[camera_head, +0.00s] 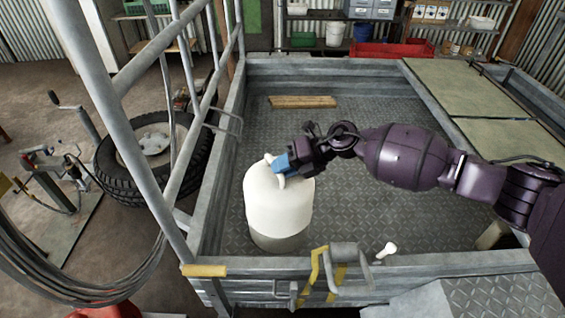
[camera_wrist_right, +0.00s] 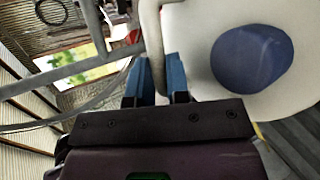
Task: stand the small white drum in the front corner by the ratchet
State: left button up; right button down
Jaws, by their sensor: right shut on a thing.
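The small white drum (camera_head: 279,207) is upright in the front left part of the metal trailer bed (camera_head: 340,195), close to the left wall. I cannot tell whether its base touches the floor. My right gripper (camera_head: 284,167) is at its top, with blue fingers shut on the handle. The wrist view shows the fingers (camera_wrist_right: 160,78) around the pale handle (camera_wrist_right: 152,35), beside the drum's white top with its blue cap (camera_wrist_right: 251,59). The ratchet (camera_head: 338,268), with a yellow strap, is on the front rail, right of the drum. My left gripper is not in view.
A wooden plank (camera_head: 302,102) lies at the back of the bed. A tall metal frame (camera_head: 130,130) rises along the left side. A white-ended item (camera_head: 387,250) is at the front rail. The middle bed floor is clear.

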jog(key=shift+f+b, duration=0.65)
jog(key=shift+f, duration=0.7)
jog(key=shift+f+b, duration=0.4)
jog(key=shift+f, duration=0.4)
jog(key=shift+f+b, duration=0.4)
jog(key=shift+f, duration=0.3)
jog(key=shift+f+b, duration=0.5)
jog(key=shift+f, duration=0.55)
jog(key=shift+f+b, duration=0.65)
jog(key=shift+f, duration=0.6)
jog(key=shift+f+b, duration=0.65)
jog(key=shift+f, duration=0.65)
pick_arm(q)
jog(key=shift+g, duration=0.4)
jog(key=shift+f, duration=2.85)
pick_arm(e)
jog(key=shift+f, duration=0.65)
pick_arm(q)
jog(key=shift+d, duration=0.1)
